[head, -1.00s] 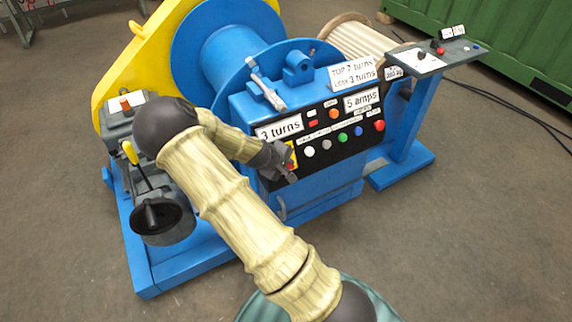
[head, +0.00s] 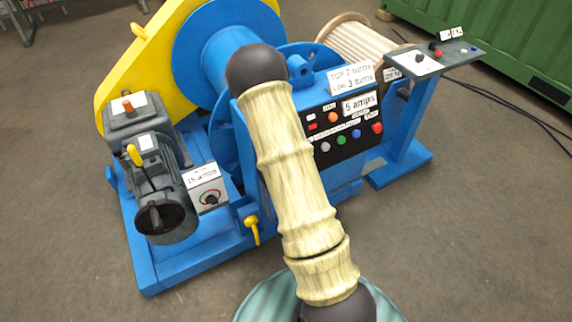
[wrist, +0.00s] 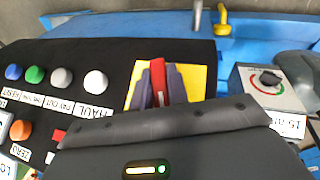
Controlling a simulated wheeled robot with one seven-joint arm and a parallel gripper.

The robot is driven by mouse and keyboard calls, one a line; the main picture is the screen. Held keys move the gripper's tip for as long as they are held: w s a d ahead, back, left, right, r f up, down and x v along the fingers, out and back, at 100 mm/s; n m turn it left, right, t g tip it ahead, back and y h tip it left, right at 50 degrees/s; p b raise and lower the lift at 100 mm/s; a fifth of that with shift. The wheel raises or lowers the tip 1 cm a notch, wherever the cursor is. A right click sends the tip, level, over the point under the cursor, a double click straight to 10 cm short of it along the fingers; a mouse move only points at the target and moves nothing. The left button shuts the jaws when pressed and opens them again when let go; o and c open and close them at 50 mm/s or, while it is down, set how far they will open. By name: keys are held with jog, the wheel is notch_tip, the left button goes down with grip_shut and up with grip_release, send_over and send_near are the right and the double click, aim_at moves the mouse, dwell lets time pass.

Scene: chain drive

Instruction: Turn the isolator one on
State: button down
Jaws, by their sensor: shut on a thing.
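In the wrist view, a red isolator handle (wrist: 157,70) stands on a square yellow plate (wrist: 197,82) at one end of the black control panel. I see no number on it. My gripper (wrist: 161,88) has its two dark grey fingers on either side of the red handle, shut on it. The handle points nearly straight up the picture, tilted slightly. The lower plate is hidden by the gripper body. In the head view my arm hides both the handle and my gripper.
Beside the handle is a row of buttons with a white one (wrist: 96,82) nearest. A grey motor (head: 165,205) and a side pedestal (head: 435,57) flank the blue winch.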

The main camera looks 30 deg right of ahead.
jog(key=m+y+p, duration=0.2)
jog(key=m+y, duration=0.1)
jog(key=y, duration=0.2)
jog(key=shift+r+p, duration=0.1)
jog(key=shift+p, duration=0.3)
jog(key=m+y, duration=0.1)
jog(key=y, duration=0.1)
jog(key=shift+m+y, duration=0.4)
jog(key=shift+a+m+t+y, duration=0.1)
jog(key=shift+m+t+y, duration=0.3)
jog(key=shift+m+y, duration=0.7)
jog(key=c, duration=1.4)
grip_release()
jog(key=shift+o, duration=0.2)
jog(key=v, duration=1.7)
jog(key=shift+d, duration=0.35)
